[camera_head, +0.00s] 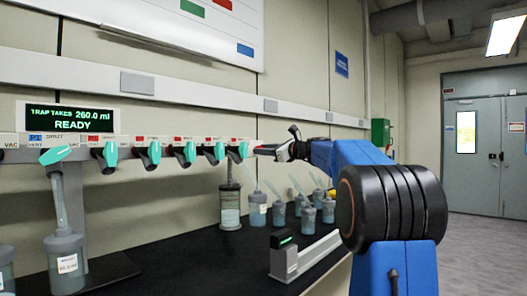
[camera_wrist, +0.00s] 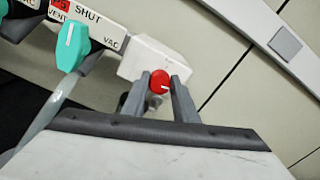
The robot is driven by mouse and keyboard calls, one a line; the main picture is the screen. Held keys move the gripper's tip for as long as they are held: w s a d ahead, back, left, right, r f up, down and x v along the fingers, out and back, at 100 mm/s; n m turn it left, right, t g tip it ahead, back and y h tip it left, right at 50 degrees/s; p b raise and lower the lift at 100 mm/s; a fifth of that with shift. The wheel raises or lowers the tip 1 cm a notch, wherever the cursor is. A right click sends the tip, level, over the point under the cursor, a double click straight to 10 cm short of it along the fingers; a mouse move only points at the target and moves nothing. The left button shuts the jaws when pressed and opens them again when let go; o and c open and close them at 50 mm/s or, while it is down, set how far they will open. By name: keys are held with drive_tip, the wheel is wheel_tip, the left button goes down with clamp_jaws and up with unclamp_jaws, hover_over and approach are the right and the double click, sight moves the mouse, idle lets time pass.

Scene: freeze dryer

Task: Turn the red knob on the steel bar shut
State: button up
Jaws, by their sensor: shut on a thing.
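The red knob (camera_wrist: 160,81) sits at the end of the white-faced steel bar (camera_wrist: 142,60) in the wrist view. Its white mark points roughly to the right. My gripper (camera_wrist: 167,86) has one grey finger on each side of the knob and is shut on it. In the head view my gripper (camera_head: 270,150) reaches the right end of the bar (camera_head: 128,141), where it hides most of the knob. A teal valve handle (camera_wrist: 70,45) is left of the knob in the wrist view, beside a label reading SHUT, VENT and VAC.
Several teal handles (camera_head: 185,153) line the bar. A display (camera_head: 70,117) reads "TRAP TAKES 260.0 ml READY". Flasks (camera_head: 231,205) hang or stand below, with more flasks (camera_head: 308,219) on the black bench (camera_head: 190,262). A low grey device (camera_head: 290,258) stands near the bench's right edge.

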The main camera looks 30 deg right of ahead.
drive_tip(key=shift+a+f+n, duration=0.1)
drive_tip(key=shift+n, duration=3.9)
drive_tip(key=shift+f+n, duration=0.1)
drive_tip(key=shift+n, duration=3.9)
drive_tip(key=o, duration=1.1)
drive_tip(key=shift+c, duration=0.2)
drive_tip(key=v, duration=1.7)
drive_tip(key=shift+s, duration=0.25)
